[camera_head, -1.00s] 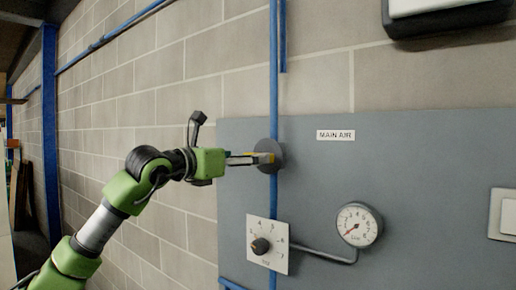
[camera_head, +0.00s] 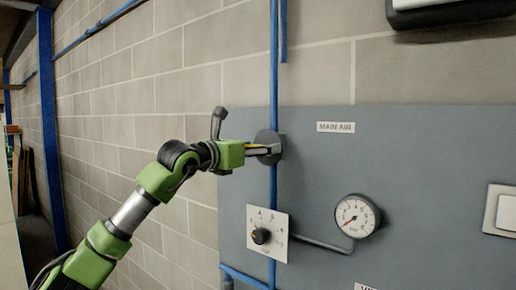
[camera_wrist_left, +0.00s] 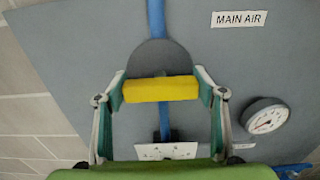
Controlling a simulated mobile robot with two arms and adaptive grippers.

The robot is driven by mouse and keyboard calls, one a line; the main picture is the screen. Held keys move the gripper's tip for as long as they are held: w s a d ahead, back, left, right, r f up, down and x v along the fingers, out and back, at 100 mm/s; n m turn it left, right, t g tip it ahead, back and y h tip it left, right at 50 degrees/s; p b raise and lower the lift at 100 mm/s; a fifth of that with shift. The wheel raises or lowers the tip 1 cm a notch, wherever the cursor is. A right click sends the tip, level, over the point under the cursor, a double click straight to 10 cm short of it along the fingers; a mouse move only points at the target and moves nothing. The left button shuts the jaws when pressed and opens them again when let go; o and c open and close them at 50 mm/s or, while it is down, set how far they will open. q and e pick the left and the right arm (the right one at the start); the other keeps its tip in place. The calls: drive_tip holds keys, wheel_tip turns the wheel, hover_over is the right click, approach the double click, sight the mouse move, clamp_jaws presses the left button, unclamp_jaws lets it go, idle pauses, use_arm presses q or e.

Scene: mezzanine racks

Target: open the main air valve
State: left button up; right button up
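The main air valve shows as a dark round disc (camera_head: 268,138) on the blue vertical pipe, left of the "MAIN AIR" label (camera_head: 336,127). Its yellow handle (camera_wrist_left: 160,88) lies across the pipe in the left wrist view. My left gripper (camera_head: 264,150) is at the valve. In the left wrist view its fingers (camera_wrist_left: 161,85) are spread wide, one at each end of the handle. The handle almost fills the space between them; a firm grip cannot be made out. In the head view the fingers mostly hide the handle. My right gripper is not in view.
Below the valve is a white plate with a black knob (camera_head: 261,236). A pressure gauge (camera_head: 357,216) sits to its right, its needle at the lower left. A light switch (camera_head: 503,211) is at the right edge. A blue post (camera_head: 50,130) stands at the left.

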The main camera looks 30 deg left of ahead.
use_arm(q)
drive_tip(key=shift+f+n+b, duration=0.1)
drive_tip(key=shift+n+b, duration=0.5)
drive_tip(key=shift+b, duration=0.05)
drive_tip(key=shift+n+b, duration=0.9)
drive_tip(key=shift+n, duration=0.2)
drive_tip(key=n+b, duration=0.1)
drive_tip(key=n, duration=0.2)
drive_tip(key=shift+a+n+b, duration=0.15)
drive_tip(key=shift+n+b, duration=0.2)
drive_tip(key=shift+n, duration=0.05)
drive_tip(key=n+b, duration=0.1)
drive_tip(key=n, duration=0.4)
drive_tip(key=shift+a, duration=0.15)
drive_tip(key=n+b, duration=0.1)
drive_tip(key=n, duration=0.4)
drive_tip(key=shift+f, duration=0.1)
drive_tip(key=shift+n, duration=0.5)
drive_tip(key=o, duration=1.1)
drive_tip(key=shift+o, duration=0.2)
